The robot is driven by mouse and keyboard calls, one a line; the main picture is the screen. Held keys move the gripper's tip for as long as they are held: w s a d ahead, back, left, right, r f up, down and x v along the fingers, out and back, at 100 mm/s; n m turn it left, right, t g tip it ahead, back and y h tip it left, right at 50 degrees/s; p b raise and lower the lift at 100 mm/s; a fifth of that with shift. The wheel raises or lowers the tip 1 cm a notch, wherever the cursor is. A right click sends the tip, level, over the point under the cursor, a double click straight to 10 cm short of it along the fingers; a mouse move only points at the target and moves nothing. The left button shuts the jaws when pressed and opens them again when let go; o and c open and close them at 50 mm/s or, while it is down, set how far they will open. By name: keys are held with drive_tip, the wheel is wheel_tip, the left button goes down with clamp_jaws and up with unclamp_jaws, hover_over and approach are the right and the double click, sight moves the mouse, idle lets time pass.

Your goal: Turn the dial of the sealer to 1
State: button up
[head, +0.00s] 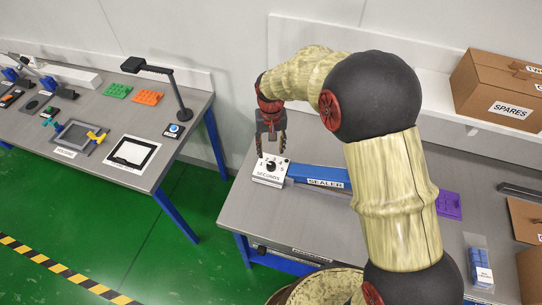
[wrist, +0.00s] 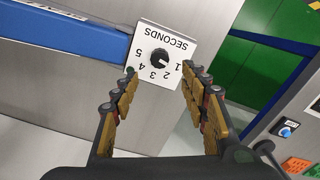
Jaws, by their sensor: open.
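The sealer (head: 319,177) is a long blue arm with a white box marked SECONDS at its left end. On the box is a small black dial (wrist: 159,57), ringed by the numbers 1 to 5; it also shows in the head view (head: 270,166). In the wrist view the numbers are upside down, and a pale mark on the dial seems to face the 1 side, but it is too small to be sure. My gripper (head: 271,150) points down over the box. Its fingers (wrist: 159,70) are open, one to each side of the dial, apparently not touching it.
The sealer's blue arm (wrist: 65,32) runs away from the box along the grey bench. A SPARES carton (head: 500,95) stands on the shelf. A gap of green floor separates the other bench.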

drive_tip(key=shift+r, duration=1.45)
drive_tip(key=s+d+r+t+b, duration=0.2)
drive_tip(key=s+d+r, duration=0.2)
drive_tip(key=s, duration=0.5)
drive_tip(key=s+d+r+t+b, duration=0.1)
drive_tip(key=s+d+r+b, duration=0.2)
drive_tip(key=s+d+r, duration=0.2)
drive_tip(key=s+d+r+t+b, duration=0.2)
drive_tip(key=s+d+r, duration=0.3)
drive_tip(key=s, duration=0.8)
drive_tip(key=shift+s+d+r+m+t, duration=0.2)
drive_tip(key=shift+s+d+m+t, duration=0.15)
drive_tip(key=shift+d, duration=0.9)
